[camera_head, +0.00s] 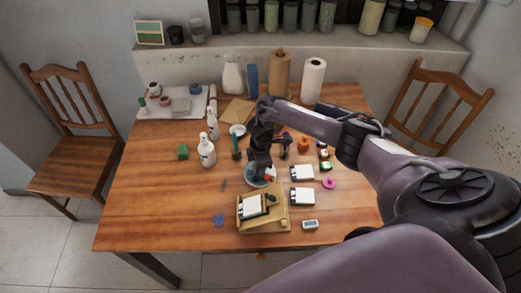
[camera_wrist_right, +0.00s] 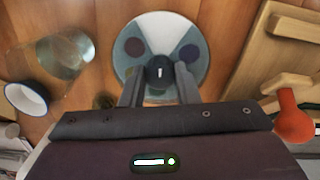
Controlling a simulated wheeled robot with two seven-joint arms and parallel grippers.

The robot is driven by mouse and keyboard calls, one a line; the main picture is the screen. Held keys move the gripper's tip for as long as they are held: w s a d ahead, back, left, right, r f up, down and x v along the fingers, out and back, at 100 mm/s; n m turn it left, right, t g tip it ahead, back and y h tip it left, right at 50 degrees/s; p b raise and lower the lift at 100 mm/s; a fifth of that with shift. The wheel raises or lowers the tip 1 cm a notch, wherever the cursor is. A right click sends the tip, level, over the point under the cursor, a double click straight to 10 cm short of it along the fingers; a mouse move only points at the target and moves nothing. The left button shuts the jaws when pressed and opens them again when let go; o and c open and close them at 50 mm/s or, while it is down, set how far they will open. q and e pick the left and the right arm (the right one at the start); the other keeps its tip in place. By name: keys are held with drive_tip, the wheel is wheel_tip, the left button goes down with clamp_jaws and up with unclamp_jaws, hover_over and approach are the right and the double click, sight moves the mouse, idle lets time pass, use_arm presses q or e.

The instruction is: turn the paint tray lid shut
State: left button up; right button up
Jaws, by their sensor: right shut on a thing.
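The paint tray lid (camera_wrist_right: 163,28) is a round disc in pale and grey-blue sectors with darker round spots. It lies on the wooden table, and its edge also shows in the head view (camera_head: 253,183), mostly hidden under my arm. My right gripper (camera_wrist_right: 159,82) is above the disc, its two fingers on either side of the dark central knob (camera_wrist_right: 160,67) and shut on it. In the head view the right gripper (camera_head: 262,168) points down over the disc. My left gripper is in neither view.
A wooden board (camera_head: 277,222) with a box and card lies just in front of the tray. White bottles (camera_head: 207,152) stand to the left. Small white boxes (camera_head: 302,173) lie to the right. A clear glass (camera_wrist_right: 68,52) is close by. The table's left front is mostly clear.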

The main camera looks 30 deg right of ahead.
drive_tip(key=shift+w+m, duration=0.1)
drive_tip(key=shift+m, duration=0.2)
drive_tip(key=o, duration=1)
drive_tip(key=shift+c, duration=0.2)
drive_tip(key=shift+r, duration=0.1)
wheel_tip(320, 180, up, 8)
drive_tip(key=shift+f, duration=0.15)
drive_tip(key=shift+s+f, duration=0.1)
drive_tip(key=shift+s, duration=0.1)
